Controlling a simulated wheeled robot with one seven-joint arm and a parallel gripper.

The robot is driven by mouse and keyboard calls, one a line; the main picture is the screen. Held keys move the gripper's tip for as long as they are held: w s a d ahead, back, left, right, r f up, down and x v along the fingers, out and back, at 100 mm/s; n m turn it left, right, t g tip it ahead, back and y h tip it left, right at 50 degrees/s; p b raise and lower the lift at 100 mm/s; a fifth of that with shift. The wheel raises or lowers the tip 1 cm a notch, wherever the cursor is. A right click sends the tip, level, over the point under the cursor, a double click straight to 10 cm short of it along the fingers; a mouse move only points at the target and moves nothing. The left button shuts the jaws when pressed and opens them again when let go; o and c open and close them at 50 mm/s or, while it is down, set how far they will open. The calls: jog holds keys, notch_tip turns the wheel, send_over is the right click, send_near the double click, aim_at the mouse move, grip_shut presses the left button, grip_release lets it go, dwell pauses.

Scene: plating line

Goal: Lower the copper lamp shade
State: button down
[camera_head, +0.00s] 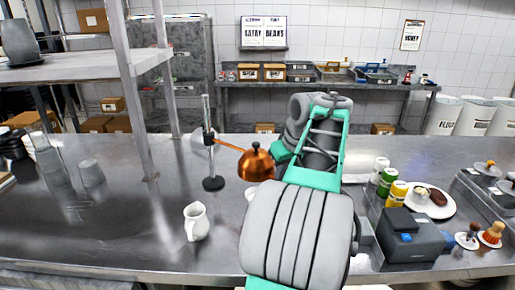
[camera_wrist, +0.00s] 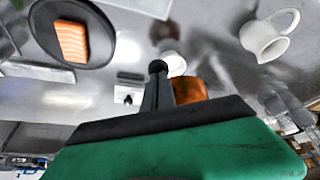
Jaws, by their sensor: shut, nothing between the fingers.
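The copper lamp shade (camera_head: 257,165) is a dome with a small knob on top, on an arm reaching right from an upright pole stand (camera_head: 207,115) with a round black base. It hangs over the steel counter, with part of a white dish (camera_head: 250,192) below it. My arm covers its right side. In the wrist view the copper shade (camera_wrist: 190,88) shows just right of my gripper (camera_wrist: 157,68), partly behind it. My gripper is shut and empty. I cannot tell whether it touches the shade. The head view hides the gripper behind my arm.
A white pitcher (camera_head: 196,221) stands in front of the lamp stand. Spice jars (camera_head: 388,182), a white plate of food (camera_head: 440,206) and a dark machine (camera_head: 411,238) are at right. A steel shelf post (camera_head: 134,100) rises at left. A dark plate with salmon (camera_wrist: 100,35) shows in the wrist view.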

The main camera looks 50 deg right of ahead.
jog(key=shift+f+b, duration=0.8)
jog(key=shift+f, duration=0.4)
notch_tip(320, 180, up, 9)
jog(key=p, duration=0.9)
jog(key=shift+r, duration=0.2)
